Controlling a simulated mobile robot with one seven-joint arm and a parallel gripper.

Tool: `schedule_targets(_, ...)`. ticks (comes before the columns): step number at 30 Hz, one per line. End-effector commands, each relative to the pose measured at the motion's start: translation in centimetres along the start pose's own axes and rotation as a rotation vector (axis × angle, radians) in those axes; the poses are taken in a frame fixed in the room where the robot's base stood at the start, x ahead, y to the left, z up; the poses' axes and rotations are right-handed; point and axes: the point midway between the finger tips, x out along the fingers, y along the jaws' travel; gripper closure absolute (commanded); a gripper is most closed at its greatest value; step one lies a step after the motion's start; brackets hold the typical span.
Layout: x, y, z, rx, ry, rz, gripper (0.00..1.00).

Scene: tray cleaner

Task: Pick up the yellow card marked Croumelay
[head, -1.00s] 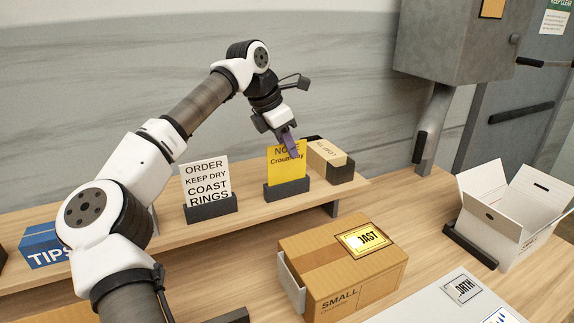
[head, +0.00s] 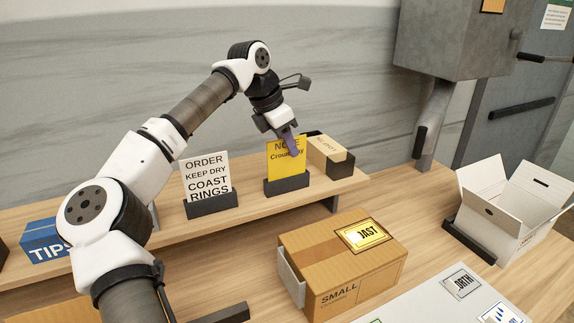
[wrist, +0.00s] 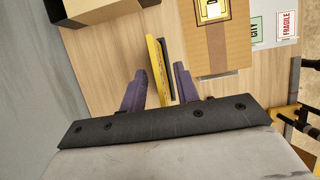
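The yellow card (head: 285,162) stands upright in a dark holder (head: 287,186) on the raised shelf. Its visible print reads NOTE and a partly covered word starting "Crou". My gripper (head: 291,147) is at the top of the card, with a purple finger in front of its upper right part. In the wrist view the yellow card (wrist: 157,68) is seen edge-on between the two purple fingers of my gripper (wrist: 160,88). The fingers are apart, with a gap on each side of the card.
A white ORDER card (head: 206,176) stands in a holder to the left. A small box (head: 326,153) is close behind and right of the yellow card. A SMALL carton (head: 340,262) sits in front, lower down. An open white box (head: 512,205) stands at right.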

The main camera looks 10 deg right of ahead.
Motion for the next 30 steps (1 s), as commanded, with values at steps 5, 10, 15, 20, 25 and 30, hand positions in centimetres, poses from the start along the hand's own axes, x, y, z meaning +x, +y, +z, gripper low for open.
schedule_targets(5,0.0,0.0,0.0,0.000,0.000,0.000,0.82)
schedule_targets(10,0.0,0.0,0.0,0.000,0.000,0.000,1.00)
schedule_targets(15,0.0,0.0,0.0,0.000,0.000,0.000,1.00)
schedule_targets(20,0.0,0.0,0.0,0.000,0.000,0.000,1.00)
schedule_targets(25,-0.4,0.0,0.2,0.000,0.000,0.000,1.00)
schedule_targets(30,-1.8,0.0,0.8,0.001,-0.001,0.003,1.00)
